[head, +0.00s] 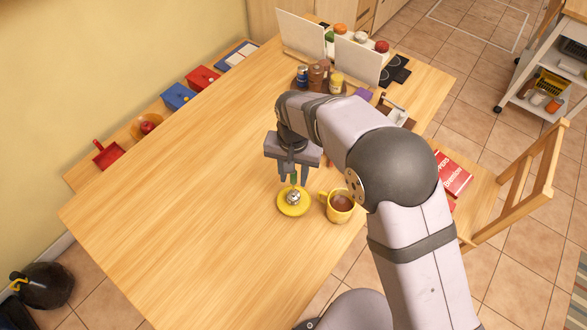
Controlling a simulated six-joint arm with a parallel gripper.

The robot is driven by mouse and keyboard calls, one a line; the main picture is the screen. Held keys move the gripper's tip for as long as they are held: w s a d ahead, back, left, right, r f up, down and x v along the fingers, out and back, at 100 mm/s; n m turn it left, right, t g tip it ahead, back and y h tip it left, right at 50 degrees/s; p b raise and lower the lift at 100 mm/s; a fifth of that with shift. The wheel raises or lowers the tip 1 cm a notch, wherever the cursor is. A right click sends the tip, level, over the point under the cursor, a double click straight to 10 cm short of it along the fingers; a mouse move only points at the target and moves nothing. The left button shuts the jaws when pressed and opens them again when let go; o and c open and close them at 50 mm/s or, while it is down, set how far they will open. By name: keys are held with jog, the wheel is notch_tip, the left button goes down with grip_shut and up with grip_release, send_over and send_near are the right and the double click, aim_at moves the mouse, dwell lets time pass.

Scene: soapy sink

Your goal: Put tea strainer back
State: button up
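The tea strainer (293,197) is a small silvery ball. It appears to rest on a round yellow saucer (283,207) on the wooden table. A thin green piece (294,179) rises above the ball, seemingly its handle or tag. My gripper (293,181) points down directly over the saucer. Its two fingers are apart, one on each side of the green piece, with a gap that looks wider than it. A yellow mug (341,213) with brown liquid stands just right of the saucer.
The table (180,220) is clear on the left and front. Jars and a can (303,76) stand behind my arm, near white panels (300,35). A red scoop (107,154), fruit bowl (146,126) and blue box (178,96) line the wall side. A chair (530,180) stands right.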

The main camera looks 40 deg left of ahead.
notch_tip(320, 180, up, 12)
jog(key=b, duration=0.2)
jog(key=shift+r, duration=0.15)
dwell(0.4)
jog(key=w+d+f+m, duration=0.1)
jog(key=w+d, duration=0.3)
jog(key=d, duration=0.9)
jog(key=w+d+f+m, duration=0.15)
jog(key=w+d, duration=0.25)
jog(key=d, duration=0.9)
jog(key=s+d+f+m, duration=0.1)
jog(key=s+d+f, duration=0.1)
jog(key=s+d, duration=0.3)
jog(key=s+d+f+m, duration=0.1)
jog(key=s+d, duration=0.5)
jog(key=d, duration=0.6)
jog(key=shift+f, duration=0.75)
